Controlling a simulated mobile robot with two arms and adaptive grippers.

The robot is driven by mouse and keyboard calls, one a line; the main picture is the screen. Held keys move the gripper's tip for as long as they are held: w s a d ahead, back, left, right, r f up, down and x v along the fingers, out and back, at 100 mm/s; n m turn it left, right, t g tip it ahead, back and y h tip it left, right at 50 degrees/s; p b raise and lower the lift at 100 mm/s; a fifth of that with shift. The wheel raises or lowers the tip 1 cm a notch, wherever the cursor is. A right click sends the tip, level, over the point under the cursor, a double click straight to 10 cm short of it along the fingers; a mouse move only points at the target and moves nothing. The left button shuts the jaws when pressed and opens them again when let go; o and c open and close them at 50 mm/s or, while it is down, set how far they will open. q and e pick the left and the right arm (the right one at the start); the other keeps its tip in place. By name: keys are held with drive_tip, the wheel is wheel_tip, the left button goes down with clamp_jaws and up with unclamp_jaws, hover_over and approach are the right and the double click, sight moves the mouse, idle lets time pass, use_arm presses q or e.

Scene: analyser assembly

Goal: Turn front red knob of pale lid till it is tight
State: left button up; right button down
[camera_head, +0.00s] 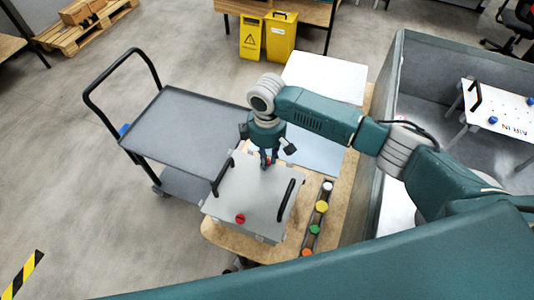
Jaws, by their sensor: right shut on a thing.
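The pale grey lid (253,195) lies on a box on the wooden bench, with two black handles, one on its left and one on its right. One red knob (240,218) shows uncovered at the lid's near edge. Another red knob (269,157) shows in part at the lid's far edge, mostly hidden by my right gripper (268,163). My right gripper points down there, its fingers shut on that far knob. Whether the knob is tight cannot be seen. My left gripper is not in view.
A rail of coloured caps (321,206) lies right of the lid on the wooden bench (222,236). A grey cart (190,125) with a black push handle stands at the left. A grey-walled enclosure (392,65) borders the bench at the right. Open floor lies at the left.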

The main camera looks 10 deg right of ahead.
drive_tip(key=shift+m, duration=0.3)
drive_tip(key=c, duration=1.6)
unclamp_jaws()
drive_tip(key=shift+o, duration=0.2)
wheel_tip(320, 180, up, 12)
